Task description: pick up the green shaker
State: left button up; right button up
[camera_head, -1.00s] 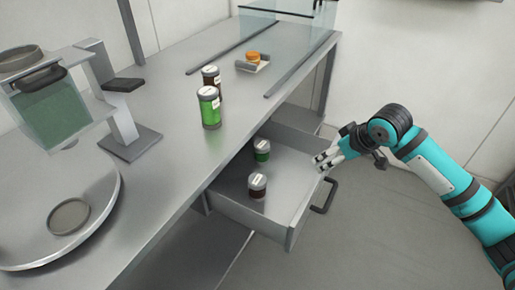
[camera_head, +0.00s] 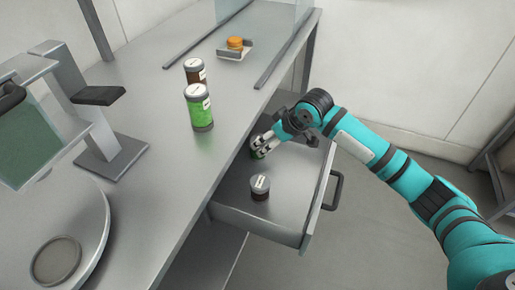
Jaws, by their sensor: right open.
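A small green shaker (camera_head: 255,154) stands in the open drawer (camera_head: 228,215), mostly hidden behind my right gripper. My right gripper (camera_head: 263,146) is open, with its fingers at the green shaker; whether they touch it I cannot tell. A brown shaker (camera_head: 260,190) with a grey lid stands nearer in the same drawer. A larger green jar (camera_head: 201,115) with a labelled lid stands on the counter above. My left gripper is not in view.
A dark brown jar (camera_head: 195,73) stands behind the larger green jar on the steel counter (camera_head: 160,190). The counter edge runs close to the left of my right gripper. An orange item (camera_head: 235,43) sits in a small holder farther back.

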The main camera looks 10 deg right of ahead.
aim_at(263, 145)
jog(key=x, duration=0.3)
jog(key=shift+w, duration=0.1)
jog(key=shift+x, duration=0.9)
jog(key=x, duration=0.3)
jog(key=shift+w+a+f, duration=0.2)
jog(key=shift+w, duration=0.05)
jog(key=shift+w+a+f, duration=0.1)
jog(key=shift+w+f, duration=0.15)
jog(key=shift+f, duration=0.15)
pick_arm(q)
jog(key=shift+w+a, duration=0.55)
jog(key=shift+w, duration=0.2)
pick_arm(e)
jog(key=c, duration=1.3)
